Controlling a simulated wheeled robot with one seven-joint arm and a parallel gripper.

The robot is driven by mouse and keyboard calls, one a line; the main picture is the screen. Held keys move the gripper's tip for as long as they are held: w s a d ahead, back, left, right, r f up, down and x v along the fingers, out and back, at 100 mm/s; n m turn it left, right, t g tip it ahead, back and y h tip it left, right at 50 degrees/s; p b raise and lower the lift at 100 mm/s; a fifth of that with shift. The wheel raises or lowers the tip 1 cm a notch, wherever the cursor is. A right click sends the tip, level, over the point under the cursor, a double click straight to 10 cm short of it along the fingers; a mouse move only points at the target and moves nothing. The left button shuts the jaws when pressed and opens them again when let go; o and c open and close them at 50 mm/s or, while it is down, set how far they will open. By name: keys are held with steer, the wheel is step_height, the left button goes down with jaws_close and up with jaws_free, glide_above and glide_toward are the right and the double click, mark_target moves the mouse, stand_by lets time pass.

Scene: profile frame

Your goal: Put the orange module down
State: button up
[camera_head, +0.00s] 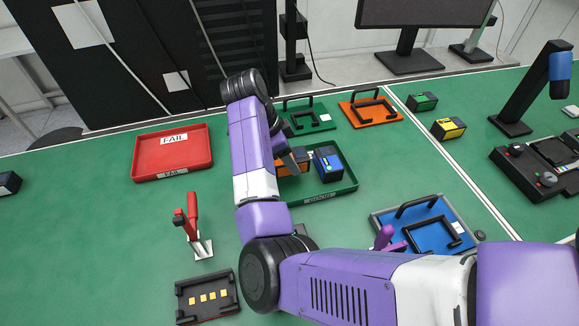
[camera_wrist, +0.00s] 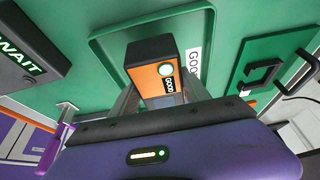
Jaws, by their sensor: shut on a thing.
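The orange module (camera_head: 293,161) has a dark top, a round green light and a GOOD label, which show in the wrist view (camera_wrist: 165,75). My gripper (camera_wrist: 165,100) is shut on it, with a finger on each side. In the head view my gripper (camera_head: 300,156) and arm partly cover the module. The module is over the left part of the green GOOD tray (camera_head: 318,197), whose rim also shows in the wrist view (camera_wrist: 110,25). I cannot tell whether it touches the tray floor.
A blue module (camera_head: 328,164) stands in the same tray, close right of the orange one. A red FAIL tray (camera_head: 172,165) lies left. Green (camera_head: 316,118), orange (camera_head: 372,108) and blue (camera_head: 430,225) handled plates surround the area. A red clamp (camera_head: 192,225) stands front left.

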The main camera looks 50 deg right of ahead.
steer(key=shift+f+p, duration=0.3)
steer(key=shift+f, duration=1.9)
steer(key=shift+f, duration=0.2)
steer(key=o, duration=1.6)
steer(key=shift+c, duration=0.2)
steer(key=shift+r, duration=0.1)
steer(key=b+v, duration=0.2)
steer(key=v, duration=1)
steer(key=shift+r, duration=0.1)
